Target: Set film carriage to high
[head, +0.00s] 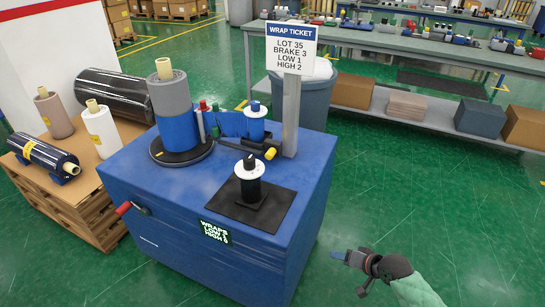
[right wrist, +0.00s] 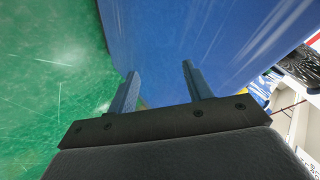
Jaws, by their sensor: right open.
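The blue wrapping machine (head: 135,245) fills the middle of the head view. A grey roll (head: 171,95), blue around its lower part, stands upright on the black turntable (head: 158,157). The display (head: 216,232) reads WRAPS, LOW 1; the HIGH digit is unclear. My right gripper (head: 348,272) is open and empty, right of the machine; its fingers (right wrist: 160,90) face the blue side. My left gripper is out of view.
The ticket (head: 290,47) reads LOT 35, BRAKE 3, LOW 1, HIGH 2. A red-handled lever (head: 125,208) is at the left front. Green floor is clear at right.

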